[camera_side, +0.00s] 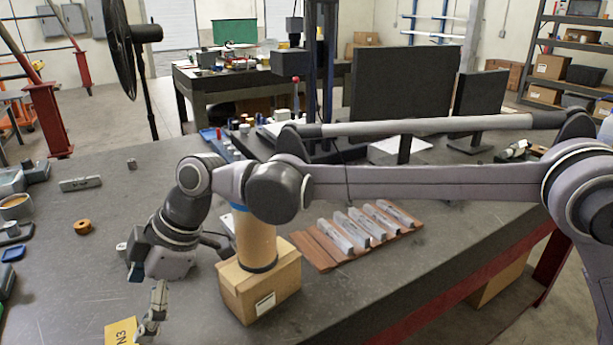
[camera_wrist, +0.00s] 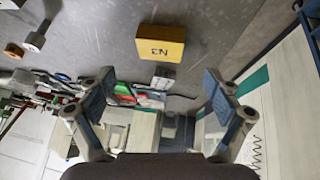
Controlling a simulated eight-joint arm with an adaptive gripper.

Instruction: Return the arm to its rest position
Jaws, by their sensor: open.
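My gripper (camera_side: 146,296) hangs at the lower left of the side view, beyond the left edge of the cardboard box. In the wrist view my gripper (camera_wrist: 158,92) shows two fingers spread wide with nothing held between them. A yellow block (camera_side: 120,333) with dark lettering lies near the gripper at the bottom of the side view. The yellow block (camera_wrist: 160,43) also shows in the wrist view, above the gap between the fingers and apart from them. My arm reaches in from the right of the side view, bent down at the wrist.
A cardboard box (camera_side: 262,297) with a tan cylinder (camera_side: 257,240) on it stands close beside my arm. Several grey mould bars (camera_side: 343,237) lie on a brown wooden board (camera_side: 314,254). An orange ring (camera_side: 83,227) and a grey bar (camera_side: 80,183) lie left. The grey tabletop between is mostly clear.

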